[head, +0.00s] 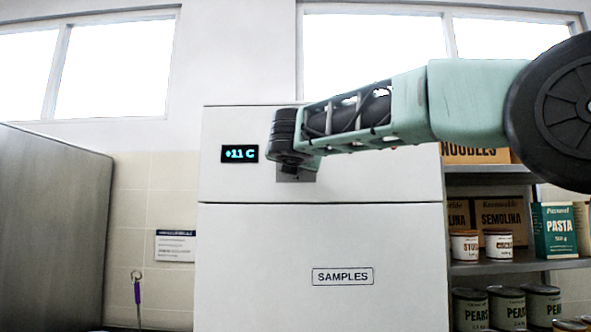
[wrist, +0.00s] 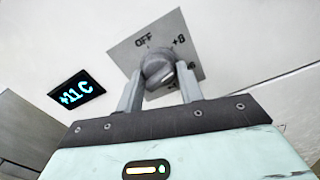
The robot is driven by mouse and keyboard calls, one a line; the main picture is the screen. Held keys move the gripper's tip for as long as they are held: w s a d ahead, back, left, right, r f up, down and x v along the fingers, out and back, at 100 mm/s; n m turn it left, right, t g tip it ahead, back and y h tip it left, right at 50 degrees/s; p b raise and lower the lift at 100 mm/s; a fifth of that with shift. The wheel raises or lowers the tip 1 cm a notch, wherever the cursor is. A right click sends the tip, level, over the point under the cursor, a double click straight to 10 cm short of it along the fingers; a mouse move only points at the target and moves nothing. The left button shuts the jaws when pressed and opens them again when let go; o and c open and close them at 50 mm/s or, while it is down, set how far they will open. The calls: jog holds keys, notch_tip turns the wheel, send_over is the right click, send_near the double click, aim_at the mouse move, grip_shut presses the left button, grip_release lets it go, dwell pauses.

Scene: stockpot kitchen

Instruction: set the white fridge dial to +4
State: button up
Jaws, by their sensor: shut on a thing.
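The white fridge (head: 320,245) stands in the middle of the head view, with a "SAMPLES" label on its door. Its display (head: 240,154) reads +11 C, and the display shows in the wrist view too (wrist: 76,91). The grey dial (wrist: 157,70) sits on a square plate marked OFF at the upper left and +8 at the upper right. Another mark below the dial is partly hidden. My gripper (wrist: 158,85) is shut on the dial, one finger on each side. In the head view my arm hides the dial and most of its plate.
Shelves with noodles, semolina, pasta (head: 556,231) and cans (head: 507,307) stand right of the fridge. A grey cabinet (head: 55,225) stands at the left. A notice (head: 175,246) and a hanging purple-handled tool (head: 137,291) are on the tiled wall between.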

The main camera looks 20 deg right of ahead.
jog(key=m+b, duration=0.4)
jog(key=m, duration=0.1)
jog(key=shift+f+m, duration=0.2)
jog(key=shift+m, duration=0.1)
jog(key=m+b, duration=0.2)
jog(key=m, duration=0.2)
jog(key=shift+r+m+b, duration=0.1)
jog(key=shift+m+b, duration=0.2)
jog(key=m+b, duration=0.2)
jog(key=m, duration=0.3)
jog(key=shift+r, duration=0.1)
jog(key=shift+r+m+b, duration=0.1)
jog(key=shift+m+b, duration=0.9)
jog(key=shift+m, duration=1.8)
jog(key=o, duration=1)
